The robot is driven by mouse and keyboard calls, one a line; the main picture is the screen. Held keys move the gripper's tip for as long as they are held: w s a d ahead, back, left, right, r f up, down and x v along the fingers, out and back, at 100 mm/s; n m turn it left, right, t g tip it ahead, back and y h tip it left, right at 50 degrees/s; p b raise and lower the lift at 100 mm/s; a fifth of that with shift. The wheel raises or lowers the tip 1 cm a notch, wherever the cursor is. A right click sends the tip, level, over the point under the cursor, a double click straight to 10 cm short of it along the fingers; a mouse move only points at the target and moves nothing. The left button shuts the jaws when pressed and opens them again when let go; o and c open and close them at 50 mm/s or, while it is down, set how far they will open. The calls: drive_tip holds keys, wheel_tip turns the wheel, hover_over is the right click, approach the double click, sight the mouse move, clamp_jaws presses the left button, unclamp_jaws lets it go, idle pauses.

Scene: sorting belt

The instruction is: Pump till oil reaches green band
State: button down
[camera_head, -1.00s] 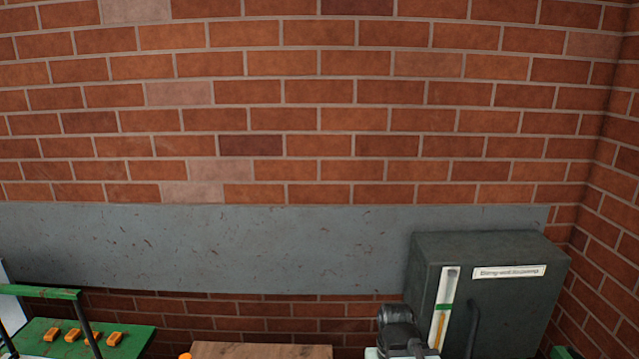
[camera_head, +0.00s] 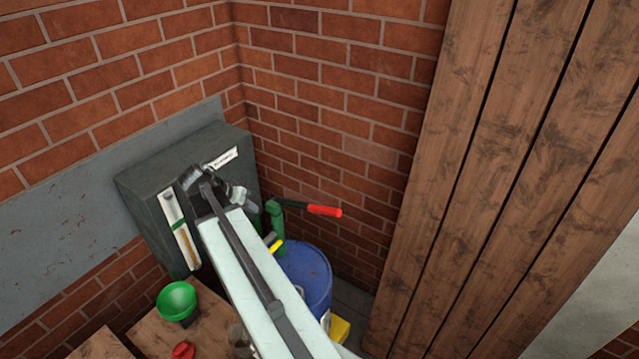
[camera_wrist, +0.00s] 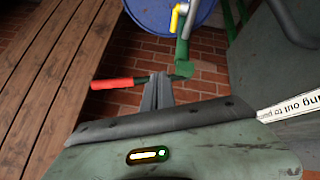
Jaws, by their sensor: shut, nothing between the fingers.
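The oil pump (camera_head: 275,216) is green with a red-gripped lever (camera_head: 323,210), which points right in the head view. In the wrist view the red grip (camera_wrist: 118,83) points left from the green pump head (camera_wrist: 183,70). My gripper (camera_wrist: 157,88) is shut and empty, its fingertips overlapping the dark lever rod; I cannot tell whether they touch it. The sight gauge (camera_head: 171,208) is a white strip on the dark grey cabinet (camera_head: 150,190). Its orange oil column (camera_head: 186,243) tops out just below the green band (camera_head: 179,223).
A blue drum (camera_head: 308,272) stands below the pump, with a yellow spout (camera_wrist: 178,18) near it. A green funnel-like bowl (camera_head: 177,300) and a red object (camera_head: 183,350) are at lower left. Brown wooden boards (camera_head: 480,180) stand at the right. Brick walls meet behind the cabinet.

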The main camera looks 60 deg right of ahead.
drive_tip(key=s+d+r+m+g+p, duration=0.1)
drive_tip(key=s+d+r+p, duration=0.1)
drive_tip(key=s+d+r, duration=0.2)
drive_tip(key=s+d+r+m+g+p, duration=0.1)
drive_tip(key=s+d+r+p, duration=0.2)
drive_tip(key=s+d, duration=0.3)
drive_tip(key=d+r, duration=0.1)
drive_tip(key=d, duration=0.2)
drive_tip(key=shift+s+d+m, duration=0.15)
drive_tip(key=shift+s+m, duration=0.25)
drive_tip(key=b, duration=0.8)
hover_over(321, 209)
drive_tip(key=w, duration=0.1)
drive_tip(key=f, duration=0.8)
drive_tip(key=shift+w+d+f, duration=0.1)
drive_tip(key=shift+d+f, duration=0.15)
drive_tip(key=shift+d, duration=0.05)
drive_tip(key=f+b, duration=0.1)
drive_tip(key=s+f+b, duration=0.1)
drive_tip(key=shift+a+f+b, duration=0.1)
drive_tip(key=shift+f+b, duration=0.05)
drive_tip(key=shift+b, duration=0.25)
drive_tip(key=shift+s+a+f+b, duration=0.15)
drive_tip(key=shift+a+f+b, duration=0.05)
drive_tip(key=shift+f+b, duration=0.3)
